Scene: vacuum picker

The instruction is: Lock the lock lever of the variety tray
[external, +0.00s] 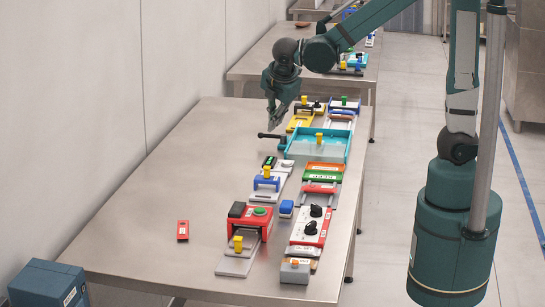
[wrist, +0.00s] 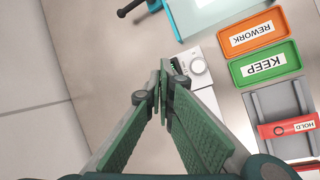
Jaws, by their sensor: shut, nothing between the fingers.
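A teal tray (external: 346,148) stands at the far right part of the table; a corner of it shows at the top of the wrist view (wrist: 178,22). No label on it is readable. A black lever (external: 269,136) sticks out from its left side, and its dark handle also shows in the wrist view (wrist: 130,8). I cannot tell its lock state. My gripper (external: 272,124) is shut and empty, pointing down above the table near the lever. In the wrist view my fingertips (wrist: 160,88) are together, apart from the lever.
A white unit with a round knob (wrist: 198,66) lies just beyond my fingertips. Orange REWORK (wrist: 252,37) and green KEEP (wrist: 264,68) bins and a red HOLD slider (wrist: 290,129) are to the right. More fixtures line the table's right side; its left side is mostly clear.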

